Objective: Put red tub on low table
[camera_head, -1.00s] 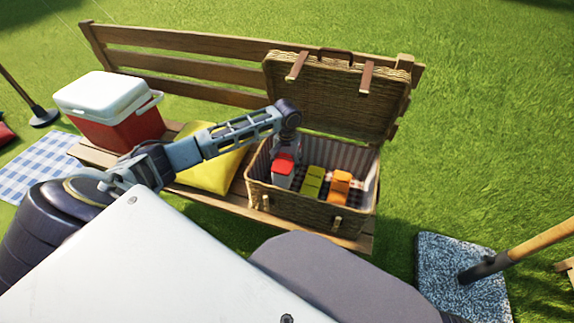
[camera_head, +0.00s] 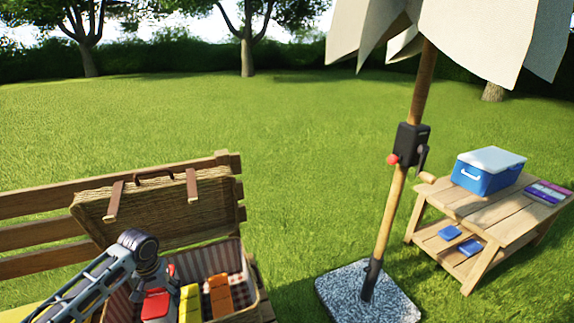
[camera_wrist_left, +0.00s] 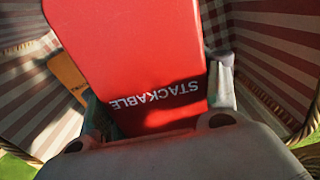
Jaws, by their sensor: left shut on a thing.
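The red tub (camera_head: 156,307) is in the open wicker basket (camera_head: 252,285), at the left of its row. My left gripper (camera_head: 150,283) reaches down into the basket and is shut on the tub. In the left wrist view, the tub (camera_wrist_left: 140,50) with "STACKABLE" lettering lies between the fingers of the gripper (camera_wrist_left: 165,103). The tub's base is hidden. A low wooden table (camera_head: 481,212) stands on the grass at the right, apart from the gripper. My right gripper is not in view.
A yellow tub (camera_head: 190,304) and an orange tub (camera_head: 220,297) stand beside the red one. The basket sits on a bench (camera_head: 30,205). A parasol pole (camera_head: 393,215) stands between bench and table. A blue cooler (camera_head: 487,172) and a purple item (camera_head: 548,193) occupy the tabletop.

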